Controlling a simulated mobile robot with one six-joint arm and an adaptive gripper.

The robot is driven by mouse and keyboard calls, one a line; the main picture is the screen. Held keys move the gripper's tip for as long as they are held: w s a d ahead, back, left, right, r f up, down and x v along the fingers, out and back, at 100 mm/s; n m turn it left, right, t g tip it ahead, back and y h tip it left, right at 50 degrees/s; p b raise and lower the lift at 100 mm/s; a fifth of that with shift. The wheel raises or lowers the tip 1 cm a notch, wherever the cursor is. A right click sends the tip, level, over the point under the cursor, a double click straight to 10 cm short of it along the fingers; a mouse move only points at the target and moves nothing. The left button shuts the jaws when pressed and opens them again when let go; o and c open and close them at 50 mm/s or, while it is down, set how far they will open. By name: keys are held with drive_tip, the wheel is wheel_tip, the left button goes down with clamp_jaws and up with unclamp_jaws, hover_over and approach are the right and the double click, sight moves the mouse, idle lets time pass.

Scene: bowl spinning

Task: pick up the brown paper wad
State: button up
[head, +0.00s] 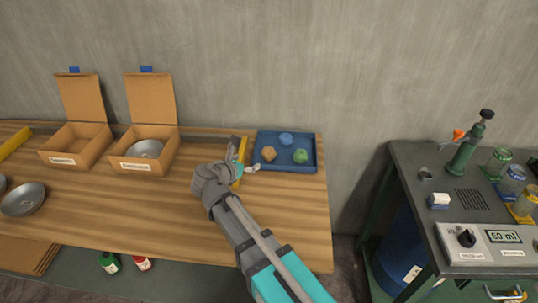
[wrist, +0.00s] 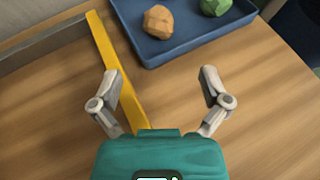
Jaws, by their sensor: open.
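The brown paper wad (head: 268,154) lies in a blue tray (head: 287,168) at the right end of the wooden table. In the wrist view the wad (wrist: 158,22) is at the top centre, in the tray's near left corner. A green wad (head: 300,156) and a blue wad (head: 286,139) lie in the same tray. My gripper (wrist: 159,75) is open and empty over the table, short of the tray's near edge. In the head view my arm partly covers the gripper, just left of the tray.
A yellow bar (wrist: 117,75) lies on the table left of the tray, partly under my gripper. Two open cardboard boxes (head: 75,158) stand further left, one with a metal bowl (head: 146,149) in it. Another bowl (head: 23,200) is at far left. A dark workbench (head: 410,158) stands right, across a gap.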

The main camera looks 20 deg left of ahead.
drive_tip(key=b, duration=0.3)
approach(268, 150)
drive_tip(key=x, duration=0.3)
drive_tip(key=shift+s+f, duration=0.1)
drive_tip(key=shift+f, duration=0.1)
drive_tip(key=shift+w+d+f, duration=0.2)
drive_tip(key=shift+w+d, duration=0.05)
drive_tip(key=shift+w, duration=0.45)
drive_tip(key=shift+b+x, duration=0.9)
drive_tip(key=shift+x, duration=1.7)
drive_tip(key=shift+a+r, duration=0.1)
drive_tip(key=shift+r, duration=0.05)
drive_tip(key=c, duration=0.8)
